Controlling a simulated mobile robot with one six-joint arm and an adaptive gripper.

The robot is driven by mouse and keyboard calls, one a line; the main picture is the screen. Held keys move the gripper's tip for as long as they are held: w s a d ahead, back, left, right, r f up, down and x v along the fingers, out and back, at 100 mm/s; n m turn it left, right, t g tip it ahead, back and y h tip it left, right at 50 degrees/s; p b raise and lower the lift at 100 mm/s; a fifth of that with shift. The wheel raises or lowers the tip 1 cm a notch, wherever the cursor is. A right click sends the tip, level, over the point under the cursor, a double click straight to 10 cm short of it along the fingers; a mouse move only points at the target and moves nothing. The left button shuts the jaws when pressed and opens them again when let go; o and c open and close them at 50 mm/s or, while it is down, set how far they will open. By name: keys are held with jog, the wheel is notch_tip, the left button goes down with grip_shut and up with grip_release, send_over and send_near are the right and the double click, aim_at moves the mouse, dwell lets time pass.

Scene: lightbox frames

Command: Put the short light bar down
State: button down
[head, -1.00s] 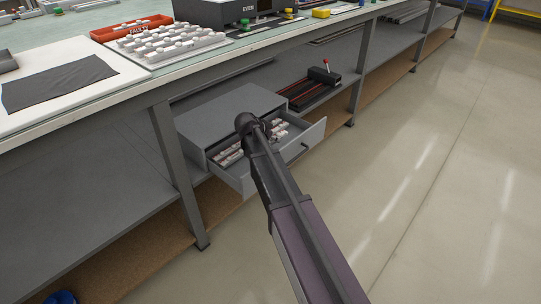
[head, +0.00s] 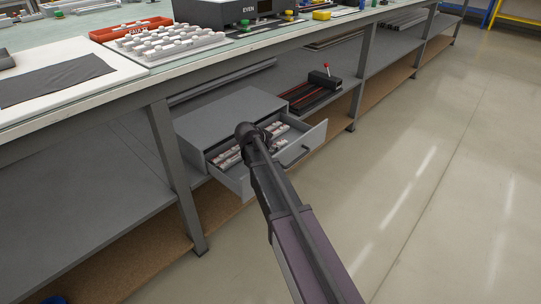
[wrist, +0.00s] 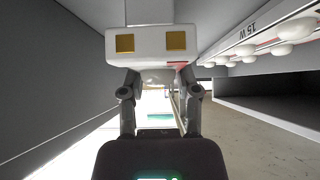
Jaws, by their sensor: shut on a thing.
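My gripper (wrist: 159,84) is shut on the short light bar (wrist: 150,43), a white block with two square gold contacts facing the wrist camera. Its far parts are hidden behind this end. In the head view my wrist is over the open grey drawer (head: 236,184), and my arm hides the fingers and the held bar. In the wrist view grey walls rise on both sides of the bar. Whether the bar touches the drawer floor cannot be told.
Other light bars (head: 228,160) lie in the drawer. One bar (wrist: 262,42) with round white bulbs, marked 15 W, is close on the right in the wrist view. A grey cabinet (head: 222,112) holds the drawer under the bench. A black-and-red device (head: 318,92) stands behind it.

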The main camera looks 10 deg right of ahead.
jog(key=shift+f+b, duration=1)
jog(key=shift+f, duration=0.3)
jog(key=shift+f, duration=0.1)
jog(key=shift+c, duration=1.7)
grip_release()
jog(key=shift+r, duration=0.25)
jog(key=shift+p+v, duration=0.9)
jog(key=shift+v, duration=0.15)
jog(key=p+v, duration=0.5)
jog(key=v, duration=0.2)
jog(key=shift+s+a+r+p, duration=0.15)
jog(key=shift+s+r+p, duration=0.1)
jog(key=shift+r+p, duration=0.05)
jog(key=shift+p+v, duration=0.6)
jog(key=shift+v, duration=0.35)
jog(key=shift+a+f, duration=0.1)
jog(key=shift+a, duration=0.05)
